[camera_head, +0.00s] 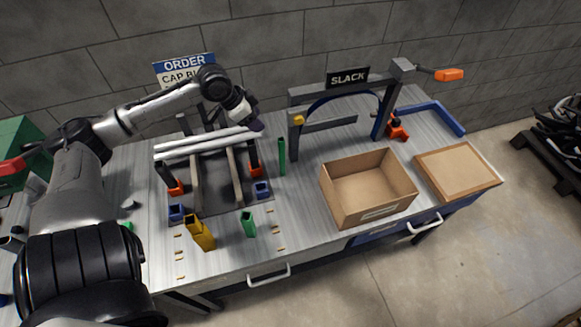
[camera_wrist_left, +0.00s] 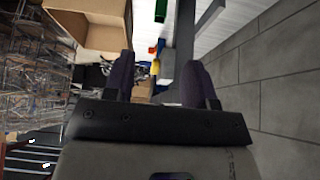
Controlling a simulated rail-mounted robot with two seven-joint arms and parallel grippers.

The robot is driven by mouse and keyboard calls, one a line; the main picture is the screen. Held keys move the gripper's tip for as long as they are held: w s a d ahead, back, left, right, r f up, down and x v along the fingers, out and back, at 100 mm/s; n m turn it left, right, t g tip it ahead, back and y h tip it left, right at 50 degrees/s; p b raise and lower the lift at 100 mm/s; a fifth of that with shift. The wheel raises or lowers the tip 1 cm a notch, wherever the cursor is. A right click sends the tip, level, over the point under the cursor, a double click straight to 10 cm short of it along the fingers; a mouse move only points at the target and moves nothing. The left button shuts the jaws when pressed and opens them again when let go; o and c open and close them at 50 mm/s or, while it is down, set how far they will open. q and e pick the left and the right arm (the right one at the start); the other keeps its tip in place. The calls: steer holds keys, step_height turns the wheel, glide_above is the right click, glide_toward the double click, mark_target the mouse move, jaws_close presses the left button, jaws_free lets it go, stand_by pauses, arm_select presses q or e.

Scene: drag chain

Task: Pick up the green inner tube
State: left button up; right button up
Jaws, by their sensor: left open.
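A tall, thin green tube (camera_head: 282,156) stands upright on the bench, right of the rack. A shorter green hollow piece (camera_head: 249,224) stands nearer the front edge. I cannot tell for certain which of these is the inner tube. My left gripper (camera_head: 252,120) is up and left of the tall green tube, near the ends of the white tubes, and does not touch the green tube. In the left wrist view my left gripper (camera_wrist_left: 163,82) has its two dark fingers spread, with nothing held between them. A green piece (camera_wrist_left: 161,10) shows at that view's top edge. My right gripper is out of view.
White tubes (camera_head: 205,145) lie across a rack with orange-footed posts. A yellow piece (camera_head: 200,232) and blue blocks (camera_head: 262,190) stand close by. A grey SLACK frame (camera_head: 322,126) rises behind, right of the green tube. An open cardboard box (camera_head: 348,213) stands front right.

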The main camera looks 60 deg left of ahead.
mark_target(281, 144)
arm_select(q)
steer(key=b+x, duration=1.5)
steer(key=b, duration=0.1)
steer(key=shift+s+a+f, duration=0.15)
steer(key=shift+f, duration=0.25)
steer(key=shift+f+b, duration=0.1)
steer(key=shift+b, duration=0.8)
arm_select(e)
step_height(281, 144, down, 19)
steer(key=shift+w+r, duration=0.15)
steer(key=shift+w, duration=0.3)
arm_select(q)
steer(key=shift+c, duration=0.3)
steer(key=shift+c, duration=1.4)
jaws_close()
